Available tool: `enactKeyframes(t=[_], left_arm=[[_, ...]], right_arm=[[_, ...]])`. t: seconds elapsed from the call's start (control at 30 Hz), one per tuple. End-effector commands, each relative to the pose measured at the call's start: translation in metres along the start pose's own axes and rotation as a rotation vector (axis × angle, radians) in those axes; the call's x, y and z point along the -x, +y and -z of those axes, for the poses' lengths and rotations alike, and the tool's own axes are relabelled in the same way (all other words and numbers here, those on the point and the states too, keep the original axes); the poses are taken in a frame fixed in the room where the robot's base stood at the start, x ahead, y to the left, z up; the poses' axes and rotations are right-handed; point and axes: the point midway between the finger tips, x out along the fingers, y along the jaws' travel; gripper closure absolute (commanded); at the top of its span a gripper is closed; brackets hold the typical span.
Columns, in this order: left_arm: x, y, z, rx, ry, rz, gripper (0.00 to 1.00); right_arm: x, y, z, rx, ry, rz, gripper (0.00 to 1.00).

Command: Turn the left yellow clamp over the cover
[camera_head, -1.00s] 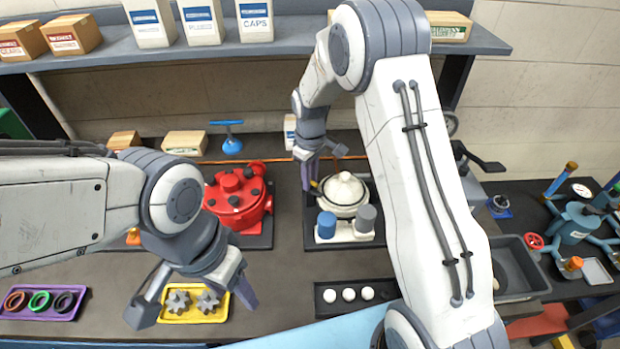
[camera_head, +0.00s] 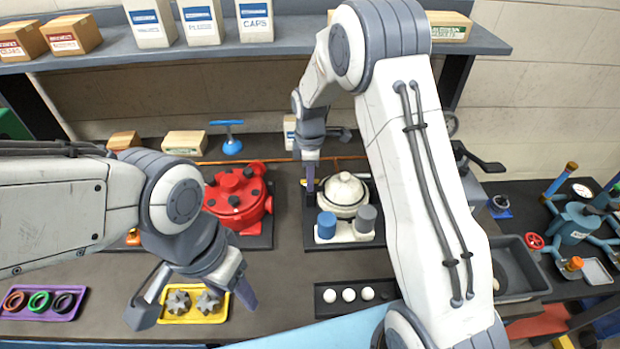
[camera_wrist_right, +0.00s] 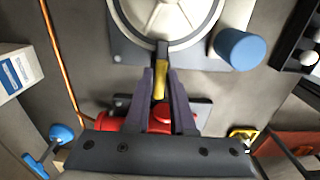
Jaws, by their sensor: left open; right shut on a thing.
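The white round cover (camera_head: 344,189) sits on a housing on a dark base plate in the middle of the bench. It also fills the top of the right wrist view (camera_wrist_right: 166,14). The left yellow clamp (camera_wrist_right: 160,82) is a short yellow bar with a dark end at the cover's rim. My right gripper (camera_wrist_right: 160,76) is shut on it, one finger on each side. In the head view my right gripper (camera_head: 310,188) is at the cover's left edge and the clamp is hidden. My left gripper (camera_head: 198,312) is open and empty above the yellow gear tray.
A red housing (camera_head: 236,198) stands left of the cover. The yellow tray (camera_head: 221,315) holds grey gears. A black tray (camera_head: 320,307) holds white balls. A shelf (camera_head: 290,40) with boxes crosses above.

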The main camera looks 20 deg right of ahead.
Motion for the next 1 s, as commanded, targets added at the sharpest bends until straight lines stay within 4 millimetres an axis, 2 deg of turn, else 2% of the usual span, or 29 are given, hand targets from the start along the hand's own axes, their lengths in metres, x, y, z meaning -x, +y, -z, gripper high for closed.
enactKeyframes(t=[0.57, 0.6, 0.67, 1.0], left_arm=[[0.0003, 0.0, 0.0, 0.0, 0.0, 0.0, 0.44], [0.0003, 0.0, 0.0, 0.0, 0.0, 0.0, 0.44], [0.0003, 0.0, 0.0, 0.0, 0.0, 0.0, 0.44], [-0.0006, 0.0, 0.0, 0.0, 0.0, 0.0, 0.44]], right_arm=[[0.0023, 0.0018, 0.0014, 0.035, 0.003, -0.007, 1.0], [0.0023, 0.0018, 0.0014, 0.035, 0.003, -0.007, 0.7], [0.0021, 0.0016, 0.0012, 0.034, 0.002, -0.006, 0.47], [0.0021, 0.0008, 0.0005, 0.032, 0.001, -0.003, 0.47]])
